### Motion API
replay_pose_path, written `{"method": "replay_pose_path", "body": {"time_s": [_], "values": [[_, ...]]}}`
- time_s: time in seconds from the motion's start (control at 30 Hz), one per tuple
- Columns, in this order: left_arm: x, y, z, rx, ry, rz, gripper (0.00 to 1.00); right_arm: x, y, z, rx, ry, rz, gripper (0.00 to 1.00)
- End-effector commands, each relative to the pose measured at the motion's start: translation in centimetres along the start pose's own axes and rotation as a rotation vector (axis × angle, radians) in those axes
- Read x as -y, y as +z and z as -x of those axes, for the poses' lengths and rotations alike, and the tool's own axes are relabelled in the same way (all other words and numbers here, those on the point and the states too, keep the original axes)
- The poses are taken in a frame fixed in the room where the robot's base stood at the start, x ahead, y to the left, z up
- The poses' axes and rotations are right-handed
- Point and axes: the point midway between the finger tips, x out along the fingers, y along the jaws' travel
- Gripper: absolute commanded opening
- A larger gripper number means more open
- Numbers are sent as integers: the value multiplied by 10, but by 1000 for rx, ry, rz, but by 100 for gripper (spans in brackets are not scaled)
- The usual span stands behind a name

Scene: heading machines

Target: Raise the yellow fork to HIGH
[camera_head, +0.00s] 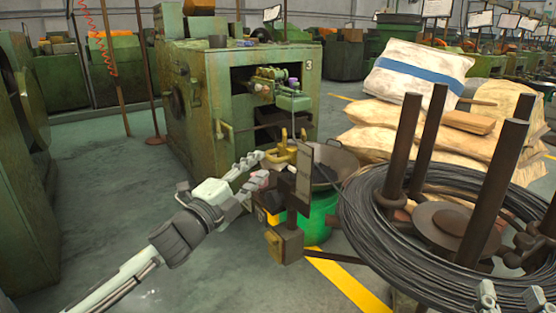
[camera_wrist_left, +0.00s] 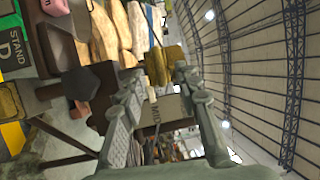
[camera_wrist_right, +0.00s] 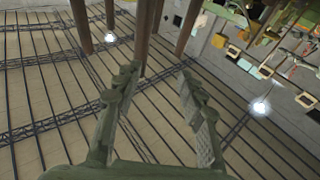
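The yellow fork (camera_head: 281,154) is in front of the green machine, beside an upright dark plate (camera_head: 304,172) on a post. My left gripper (camera_head: 263,168) is just left of the fork, with its fingers spread and nothing held. In the left wrist view the yellow fork (camera_wrist_left: 163,66) appears as a yellow block at and beyond the open fingertips; I cannot tell whether they touch it. A plate marked "MID" (camera_wrist_left: 163,110) shows between those fingers. My right gripper (camera_head: 510,292) is at the lower right corner; the right wrist view shows it open and empty (camera_wrist_right: 158,72).
A wire coil (camera_head: 360,225) with dark upright posts (camera_head: 403,145) fills the right side. A green bucket (camera_head: 318,220) and dark pan stand beside the fork. Stacked sacks (camera_head: 375,145) lie behind. The green machine (camera_head: 190,95) stands behind; floor at left is clear.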

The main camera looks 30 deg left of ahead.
Motion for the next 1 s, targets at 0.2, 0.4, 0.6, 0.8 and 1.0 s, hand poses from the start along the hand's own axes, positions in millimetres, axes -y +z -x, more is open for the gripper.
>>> {"method": "replay_pose_path", "body": {"time_s": [0.2,0.4,0.6,0.8,1.0], "values": [[1,1,-35,1,-2,2,32,2,-4,0,-20,-3,-4,40],[-1,1,-51,3,1,3,32,2,-6,0,-30,-4,-5,40],[-1,1,-54,3,2,3,32,2,-6,0,-31,-4,-5,40],[-1,1,-53,3,3,4,20,2,-6,0,-31,-4,-5,40],[-1,1,-53,3,2,4,0,2,-6,0,-31,-4,-5,40]]}}
